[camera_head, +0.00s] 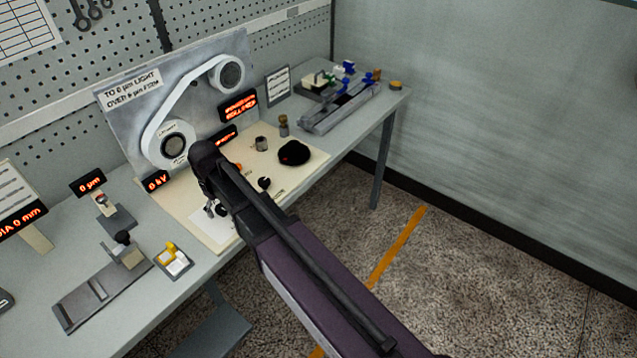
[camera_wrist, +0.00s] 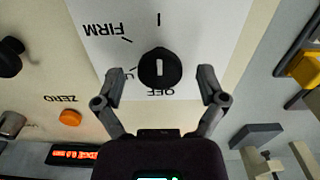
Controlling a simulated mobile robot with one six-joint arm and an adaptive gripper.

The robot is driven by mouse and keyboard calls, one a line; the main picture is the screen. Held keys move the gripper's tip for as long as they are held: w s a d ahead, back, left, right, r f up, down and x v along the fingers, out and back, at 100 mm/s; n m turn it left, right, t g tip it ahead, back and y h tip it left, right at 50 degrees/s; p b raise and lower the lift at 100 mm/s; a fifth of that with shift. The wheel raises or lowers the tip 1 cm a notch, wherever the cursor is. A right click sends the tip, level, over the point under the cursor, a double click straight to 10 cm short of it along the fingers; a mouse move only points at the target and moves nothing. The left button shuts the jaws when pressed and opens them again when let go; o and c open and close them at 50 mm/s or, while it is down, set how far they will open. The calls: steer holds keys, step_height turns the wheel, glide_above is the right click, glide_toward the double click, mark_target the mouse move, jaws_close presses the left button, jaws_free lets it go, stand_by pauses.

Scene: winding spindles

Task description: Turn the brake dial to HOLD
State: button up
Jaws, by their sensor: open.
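The brake dial (camera_wrist: 160,68) is a round black knob with a white bar on a white label plate (camera_wrist: 105,30), in the wrist view. The lettering is upside down there. FIRM and OFF are readable, and another word is partly hidden by a finger. I cannot read HOLD. The white bar stands vertical in the picture, in line with OFF below and a tick above. My gripper (camera_wrist: 160,74) is open, one finger on each side of the dial; I cannot tell whether they touch it.
An orange ZERO button (camera_wrist: 70,118) and a black knob (camera_wrist: 10,57) sit left of the dial in the wrist view. A yellow block (camera_head: 172,253) and a grey slide fixture (camera_head: 103,284) stand at the left in the head view. The floor at right is clear.

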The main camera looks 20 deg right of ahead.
mark_target(221, 208)
steer(key=n, duration=1)
steer(key=shift+r, duration=0.1)
step_height(221, 208, up, 14)
steer(key=p, duration=1.4)
steer(key=s+d+m, duration=0.3)
steer(key=d+m, duration=0.2)
steer(key=d, duration=0.3)
steer(key=s+d+f+m+b, duration=0.1)
steer(key=s+d+m, duration=0.3)
steer(key=d, duration=0.5)
steer(key=s+d+f+m, duration=0.1)
steer(key=s+d+m, duration=0.2)
steer(key=d+m, duration=0.5)
steer(key=shift+s+d+b, duration=0.2)
steer(key=shift+s+b, duration=0.1)
steer(key=shift+b, duration=0.05)
steer(key=shift+s+d+m, duration=0.1)
steer(key=shift+d+m, duration=0.1)
steer(key=shift+m, duration=0.1)
stand_by(0.6)
